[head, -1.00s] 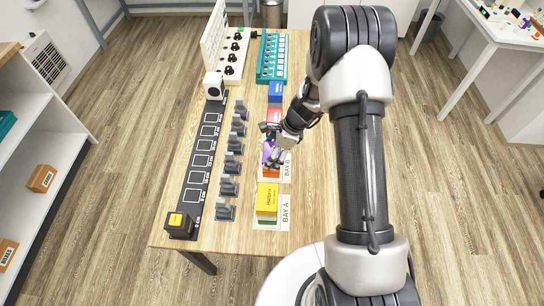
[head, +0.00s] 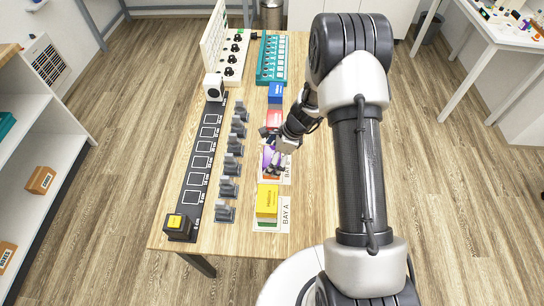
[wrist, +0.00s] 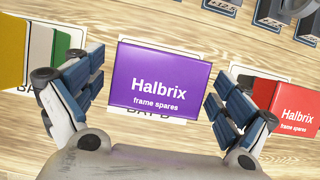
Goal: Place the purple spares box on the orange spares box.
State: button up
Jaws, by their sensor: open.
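The purple spares box (head: 269,158) lies in the row of boxes on the table, in the bay B spot. A small part of the orange spares box (head: 267,174) shows just below it in the head view, so the purple box appears to rest on it. In the wrist view the purple box (wrist: 160,75) lies flat and nearly square, hiding the orange one. My gripper (head: 272,151) is open above it. In the wrist view my gripper's fingers (wrist: 158,72) stand left and right of the purple box, with gaps to it. Any contact between the boxes is partly hidden.
A yellow box (head: 266,199) sits on a green box (head: 267,222) at bay A. A red box (head: 274,118) and a blue box (head: 275,93) stand farther back. Grey clamp-like parts (head: 229,187) line the left side, beside a black marked strip (head: 197,175).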

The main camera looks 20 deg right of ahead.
jog(key=p+v, duration=0.4)
jog(key=v, duration=0.8)
jog(key=s+a+r+n+h, duration=0.1)
jog(key=s+a+r+n, duration=0.2)
jog(key=r, duration=0.4)
jog(key=s+r+n+t, duration=0.1)
jog(key=s+r+n, duration=0.25)
jog(key=r, duration=0.35)
jog(key=s+a+r+n+h, duration=0.1)
jog(key=s+a+r+n, duration=0.15)
jog(key=r+n, duration=0.35)
jog(key=s+r+n+t+h, duration=0.1)
jog(key=s+r+n, duration=0.3)
jog(key=s, duration=0.4)
jog(key=s+d+r+n+t+h, duration=0.1)
jog(key=s+r+n, duration=0.3)
jog(key=s, duration=0.5)
jog(key=shift+s+n, duration=0.2)
jog(key=shift+n, duration=0.35)
jog(key=shift+r, duration=0.1)
